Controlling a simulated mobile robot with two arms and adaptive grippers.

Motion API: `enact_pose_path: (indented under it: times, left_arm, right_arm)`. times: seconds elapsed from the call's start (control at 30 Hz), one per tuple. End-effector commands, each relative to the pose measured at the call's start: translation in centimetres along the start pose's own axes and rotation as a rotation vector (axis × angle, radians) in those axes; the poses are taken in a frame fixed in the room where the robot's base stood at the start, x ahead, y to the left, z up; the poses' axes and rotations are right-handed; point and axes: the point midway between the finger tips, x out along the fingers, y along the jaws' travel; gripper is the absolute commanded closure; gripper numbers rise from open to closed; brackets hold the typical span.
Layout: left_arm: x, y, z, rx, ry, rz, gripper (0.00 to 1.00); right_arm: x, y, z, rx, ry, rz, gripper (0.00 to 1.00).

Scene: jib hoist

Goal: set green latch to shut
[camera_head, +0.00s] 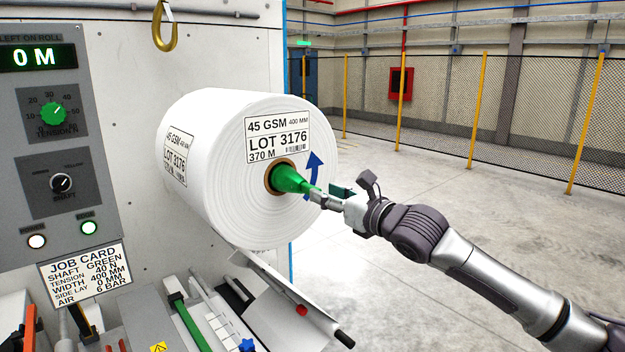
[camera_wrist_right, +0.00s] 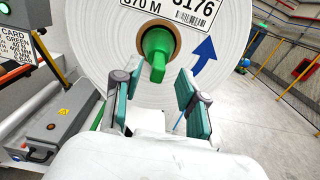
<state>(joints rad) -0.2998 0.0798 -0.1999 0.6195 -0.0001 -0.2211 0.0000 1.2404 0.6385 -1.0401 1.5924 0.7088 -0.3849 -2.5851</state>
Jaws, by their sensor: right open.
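The green latch (camera_head: 290,178) sits in the brown core at the centre of the big white roll's end face. In the right wrist view the green latch (camera_wrist_right: 157,55) shows a round head with a flat grip hanging straight down. My right gripper (camera_head: 328,197) is in front of the roll face, close to the latch. In the wrist view my right gripper (camera_wrist_right: 158,88) is open, with its green pads left and right of the latch's lower grip. I cannot tell whether a pad touches it. My left gripper is out of view.
The white roll (camera_head: 225,140) carries a blue curved arrow (camera_head: 313,175) beside the core. A yellow hook (camera_head: 164,30) hangs above it. The control panel (camera_head: 45,130) and job card (camera_head: 85,272) stand at left. The floor (camera_head: 460,185) at right is open up to a fence.

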Motion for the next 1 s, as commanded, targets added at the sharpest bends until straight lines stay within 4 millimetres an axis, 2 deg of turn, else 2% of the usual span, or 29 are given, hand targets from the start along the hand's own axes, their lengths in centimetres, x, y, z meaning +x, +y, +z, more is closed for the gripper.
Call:
enact_pose_path:
  times: [0.1,0.3,0.7,0.93,1.0]
  left_arm:
    - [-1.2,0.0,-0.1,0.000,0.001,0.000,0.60]
    - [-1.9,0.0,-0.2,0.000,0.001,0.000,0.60]
    - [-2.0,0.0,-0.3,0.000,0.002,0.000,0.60]
    - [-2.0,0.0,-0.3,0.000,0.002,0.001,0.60]
    - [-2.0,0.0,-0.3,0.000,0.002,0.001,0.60]
  right_arm:
    - [2.4,0.1,0.3,0.003,0.000,0.001,0.58]
    - [4.6,0.1,0.2,0.001,0.000,0.001,0.58]
    - [5.3,0.1,0.0,0.000,-0.001,0.002,0.58]
    - [5.2,0.1,0.0,0.000,-0.001,0.002,0.97]
    - [5.2,0.1,0.0,0.000,-0.001,0.002,1.00]
